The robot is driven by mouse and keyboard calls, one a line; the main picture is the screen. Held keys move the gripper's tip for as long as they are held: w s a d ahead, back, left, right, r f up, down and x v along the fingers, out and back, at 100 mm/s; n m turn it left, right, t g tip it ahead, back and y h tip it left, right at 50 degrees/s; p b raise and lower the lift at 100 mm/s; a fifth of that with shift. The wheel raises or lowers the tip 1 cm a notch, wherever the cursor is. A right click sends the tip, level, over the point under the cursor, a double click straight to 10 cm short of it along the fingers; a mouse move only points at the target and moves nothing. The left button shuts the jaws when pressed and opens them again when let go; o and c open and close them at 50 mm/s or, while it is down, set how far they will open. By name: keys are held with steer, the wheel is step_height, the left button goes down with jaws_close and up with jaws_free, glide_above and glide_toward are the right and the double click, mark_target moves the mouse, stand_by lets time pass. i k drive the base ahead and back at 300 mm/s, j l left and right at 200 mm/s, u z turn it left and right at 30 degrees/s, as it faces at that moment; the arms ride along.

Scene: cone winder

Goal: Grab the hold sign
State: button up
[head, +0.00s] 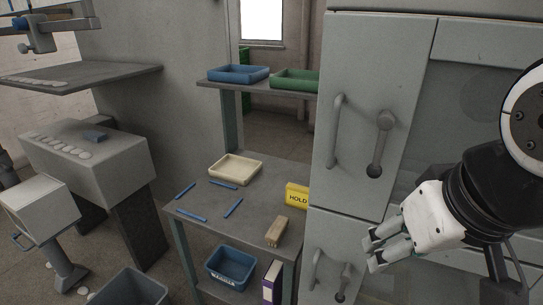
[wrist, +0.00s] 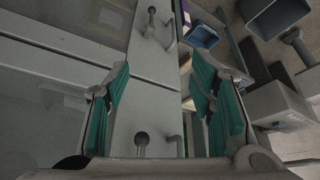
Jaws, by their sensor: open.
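The hold sign (head: 297,196) is a small yellow block with dark "HOLD" lettering. It stands at the right edge of the grey shelf's middle board, close against the grey cabinet, in the head view. My gripper (head: 371,254) is to the right of the sign and lower in the picture, in front of the cabinet, apart from the sign. In the wrist view my gripper (wrist: 160,108) shows two teal-padded fingers spread wide with nothing between them. I cannot make out the sign clearly in the wrist view.
The shelf board (head: 210,227) also holds a cream tray (head: 236,169), several blue sticks and a wooden block (head: 277,231). Below are a blue bin (head: 230,267) and a purple binder (head: 271,281). Cabinet handles (head: 337,132) stick out near my arm. Blue (head: 238,74) and green trays sit above.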

mark_target(296, 196)
steer(key=i+j, duration=0.2)
steer(key=j, duration=0.2)
steer(key=i+j, duration=0.25)
steer(key=j, duration=0.15)
steer(key=i+j, duration=0.2)
steer(key=j, duration=0.2)
steer(key=i+j, duration=0.2)
steer(key=j, duration=0.2)
steer(key=i+j, duration=0.2)
steer(key=j, duration=0.2)
steer(key=u, duration=0.05)
